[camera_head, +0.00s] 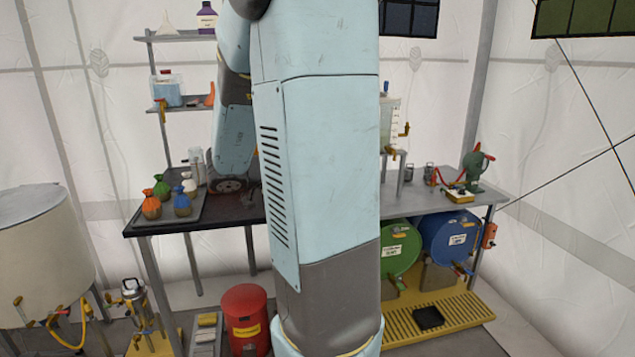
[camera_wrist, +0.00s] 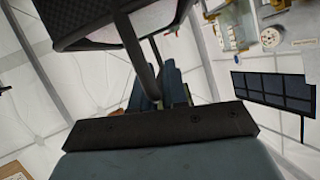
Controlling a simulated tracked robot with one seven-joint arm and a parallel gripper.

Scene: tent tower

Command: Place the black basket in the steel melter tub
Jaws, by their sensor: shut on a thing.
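The black basket (camera_wrist: 100,38) fills the upper left of the wrist view, with its dark handle bars running down toward my gripper (camera_wrist: 160,88). My gripper is shut on the basket's handle; the exact contact is partly hidden by the dark wrist bar. The basket hangs tilted in this view and seems clear of any surface. In the head view my arm stands in the middle and hides the gripper and basket. I cannot clearly make out the steel melter tub; a shiny steel vessel (camera_head: 135,295) stands low at the left.
The dark workbench (camera_head: 220,212) carries a tray with several coloured sacks (camera_head: 152,205). A large cream tank (camera_head: 42,250) is at far left. A red bin (camera_head: 246,315) stands on the floor. Green (camera_head: 400,248) and blue (camera_head: 447,235) drums lie under the bench above a yellow grate (camera_head: 460,310).

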